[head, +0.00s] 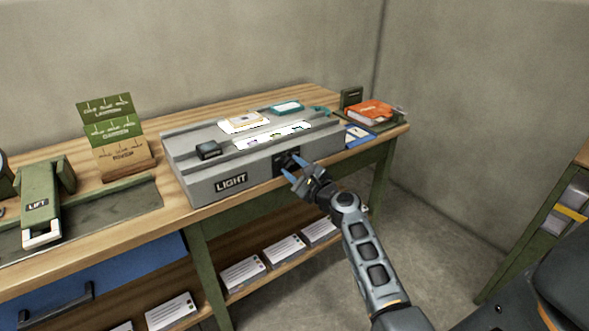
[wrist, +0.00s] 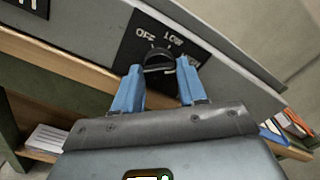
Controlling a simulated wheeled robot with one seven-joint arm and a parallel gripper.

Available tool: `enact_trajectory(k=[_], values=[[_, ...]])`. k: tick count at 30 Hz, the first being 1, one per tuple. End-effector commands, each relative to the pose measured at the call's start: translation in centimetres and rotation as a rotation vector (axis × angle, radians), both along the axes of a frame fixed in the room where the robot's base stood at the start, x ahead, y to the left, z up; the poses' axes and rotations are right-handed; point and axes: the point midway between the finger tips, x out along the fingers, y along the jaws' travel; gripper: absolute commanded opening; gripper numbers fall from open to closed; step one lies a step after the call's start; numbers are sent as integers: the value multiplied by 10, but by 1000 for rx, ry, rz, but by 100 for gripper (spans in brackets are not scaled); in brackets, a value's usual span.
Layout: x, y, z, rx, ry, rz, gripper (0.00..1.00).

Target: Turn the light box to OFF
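The grey light box (head: 212,182) stands on the wooden bench with a "LIGHT" label on its front. A dark round knob (wrist: 158,58) sits below these words. Which word the knob points to is too small to tell. My gripper (wrist: 160,72) has its blue fingers apart, one on each side of the knob, with no clear contact. In the head view, my gripper (head: 293,170) reaches the box's front from the right.
Glowing strips and cards (head: 272,136) lie on the box top beside a small black block (head: 208,150). A green stapler-like device marked LIFT (head: 38,195) and folded green cards (head: 110,125) stand left. An orange book (head: 369,112) lies right. Paper stacks (head: 285,250) fill the shelf below.

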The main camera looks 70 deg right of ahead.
Motion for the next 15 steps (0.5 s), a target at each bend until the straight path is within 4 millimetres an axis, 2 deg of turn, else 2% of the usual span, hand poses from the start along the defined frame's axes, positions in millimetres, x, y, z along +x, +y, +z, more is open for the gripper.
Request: enact_trajectory(k=[2,10,15], values=[[0,0,0,0,0,0,33],[0,0,0,0,0,0,7],[0,0,-1,-7,4,0,6]])
